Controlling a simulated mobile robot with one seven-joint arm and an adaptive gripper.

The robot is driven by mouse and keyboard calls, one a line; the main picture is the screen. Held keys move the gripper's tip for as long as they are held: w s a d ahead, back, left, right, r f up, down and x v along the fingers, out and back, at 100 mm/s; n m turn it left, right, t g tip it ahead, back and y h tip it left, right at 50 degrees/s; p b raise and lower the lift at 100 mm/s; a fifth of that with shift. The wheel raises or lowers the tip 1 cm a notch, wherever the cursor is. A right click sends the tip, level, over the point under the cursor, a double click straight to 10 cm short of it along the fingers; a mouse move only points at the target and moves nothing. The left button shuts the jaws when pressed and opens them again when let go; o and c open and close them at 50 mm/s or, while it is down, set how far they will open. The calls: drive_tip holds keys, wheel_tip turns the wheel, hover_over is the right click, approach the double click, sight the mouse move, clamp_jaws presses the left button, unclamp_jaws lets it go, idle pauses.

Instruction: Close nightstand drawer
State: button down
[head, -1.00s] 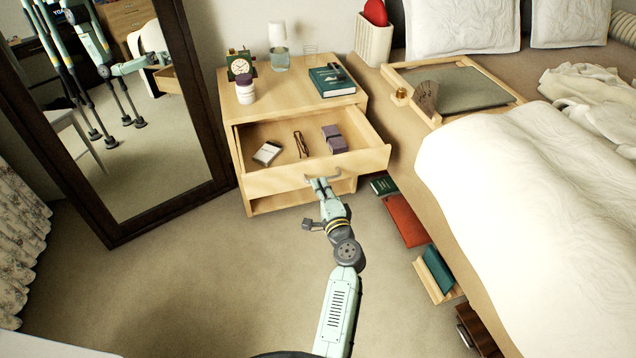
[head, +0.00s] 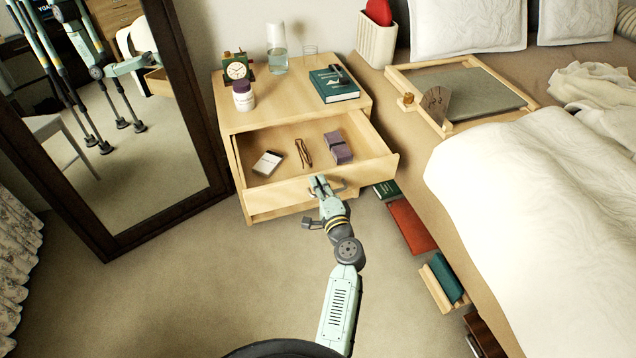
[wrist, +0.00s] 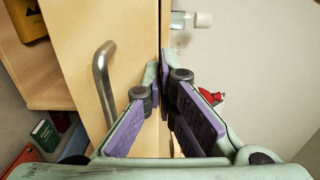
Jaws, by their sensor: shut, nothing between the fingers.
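The nightstand (head: 300,88) is light wood, and its upper drawer (head: 280,193) stands pulled well out. A cigarette-pack-like box (head: 267,163), brown glasses or tweezers (head: 303,153) and a purple item (head: 338,148) lie in it. My gripper (head: 318,181) is at the drawer front, near its top edge and beside the metal handle. In the wrist view, my gripper's fingertips (wrist: 159,72) meet, with nothing between them, by the panel's edge. The curved handle (wrist: 102,85) is to their left, apart from the fingers. I cannot tell whether the fingertips touch the panel.
A clock (head: 237,70), jar (head: 243,96), carafe (head: 277,50) and green book (head: 334,84) stand on the nightstand. A mirror (head: 160,140) is at left, the bed (head: 520,210) at right. Books and a red item (head: 410,227) lie beside the bed. Floor in front is clear.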

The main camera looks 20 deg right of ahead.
drive_tip(key=shift+w, duration=0.1)
drive_tip(key=w+b, duration=0.3)
drive_tip(key=w, duration=0.4)
drive_tip(key=w+b, duration=0.3)
drive_tip(key=w, duration=0.4)
drive_tip(key=w+b, duration=0.4)
drive_tip(key=w, duration=0.3)
drive_tip(key=shift+a+f, duration=0.2)
drive_tip(key=shift+a, duration=0.15)
drive_tip(key=shift+w+r+b, duration=0.2)
drive_tip(key=shift+w+b, duration=0.2)
drive_tip(key=shift+w, duration=0.3)
